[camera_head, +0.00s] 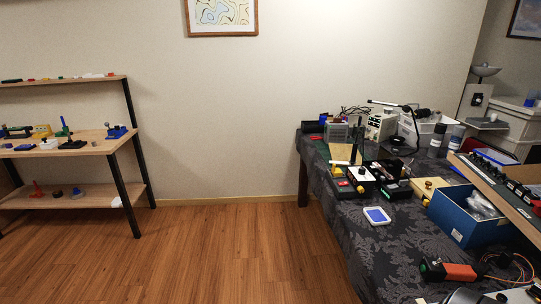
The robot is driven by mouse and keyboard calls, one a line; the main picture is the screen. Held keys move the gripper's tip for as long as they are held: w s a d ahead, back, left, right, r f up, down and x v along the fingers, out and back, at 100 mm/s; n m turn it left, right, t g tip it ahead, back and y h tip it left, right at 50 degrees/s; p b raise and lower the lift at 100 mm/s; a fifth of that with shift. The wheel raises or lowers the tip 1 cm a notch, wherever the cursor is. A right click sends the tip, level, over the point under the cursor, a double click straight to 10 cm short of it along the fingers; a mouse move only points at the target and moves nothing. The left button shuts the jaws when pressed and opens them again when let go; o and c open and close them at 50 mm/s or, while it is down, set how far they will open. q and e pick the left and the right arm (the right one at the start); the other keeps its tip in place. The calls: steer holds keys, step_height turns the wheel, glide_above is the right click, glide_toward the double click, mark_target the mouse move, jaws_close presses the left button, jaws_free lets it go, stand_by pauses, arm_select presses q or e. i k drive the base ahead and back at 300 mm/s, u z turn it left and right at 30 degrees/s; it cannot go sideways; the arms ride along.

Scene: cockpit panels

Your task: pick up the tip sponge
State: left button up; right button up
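I cannot tell for certain which thing is the tip sponge. A small white-rimmed square with a blue middle (377,215) lies flat on the dark patterned tablecloth, apart from the other things. A yellowish block (429,188) sits further back on the same table, beside the blue box. Neither of my grippers shows in the head view, and nothing is seen touching these things.
The table (345,218) at the right holds black devices (362,180), a blue box (467,215) and an orange-and-black tool (447,271). A wooden shelf (70,148) with small parts stands at the left. The wooden floor (230,255) between them is clear.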

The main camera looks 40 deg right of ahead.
mark_target(336, 171)
steer(key=i, duration=1.95)
steer(key=z, duration=3.05)
steer(key=i, duration=1.15)
